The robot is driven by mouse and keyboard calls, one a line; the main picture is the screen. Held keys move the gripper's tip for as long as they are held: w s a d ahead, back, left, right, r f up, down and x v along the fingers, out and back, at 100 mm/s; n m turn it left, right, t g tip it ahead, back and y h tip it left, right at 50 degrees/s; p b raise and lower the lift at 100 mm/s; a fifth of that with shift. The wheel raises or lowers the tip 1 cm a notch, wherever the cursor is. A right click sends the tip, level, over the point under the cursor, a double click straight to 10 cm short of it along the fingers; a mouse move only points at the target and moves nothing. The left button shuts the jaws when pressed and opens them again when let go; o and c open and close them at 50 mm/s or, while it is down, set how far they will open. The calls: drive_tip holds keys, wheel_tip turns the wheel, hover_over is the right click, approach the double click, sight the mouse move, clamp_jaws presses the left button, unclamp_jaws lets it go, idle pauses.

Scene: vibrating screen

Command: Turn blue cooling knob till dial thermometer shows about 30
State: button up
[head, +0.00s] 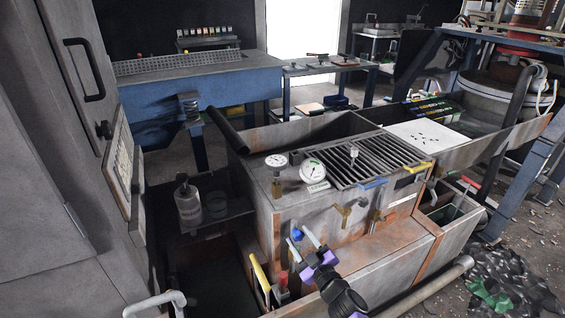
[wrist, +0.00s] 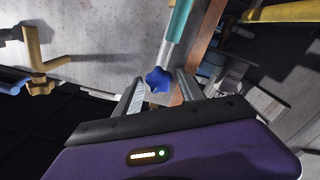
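The blue star-shaped knob (wrist: 158,79) sits on a metal pipe with a teal sleeve, at the machine's front. It also shows small in the head view (head: 297,235). My gripper (head: 296,236) has its fingers pointed at the knob. In the wrist view my gripper (wrist: 160,76) is open, with one finger on each side of the knob and visible gaps; contact is not seen. A round white dial (head: 313,171) and a second one on a brass stem (head: 276,160) stand on the machine's top. Their readings are too small to make out. I cannot tell which is the thermometer.
A yellow lever (head: 261,278) and a red part (head: 283,280) are close to my gripper's left. Brass taps (head: 343,212) project from the front panel at right. The sloped tank edge lies below.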

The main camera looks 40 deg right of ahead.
drive_tip(key=p+v, duration=0.2)
drive_tip(key=v, duration=0.4)
idle(0.7)
drive_tip(key=shift+r, duration=0.1)
drive_tip(key=shift+o, duration=1.2)
drive_tip(key=p+v, duration=0.1)
drive_tip(key=v, duration=0.5)
drive_tip(key=shift+p, duration=0.3)
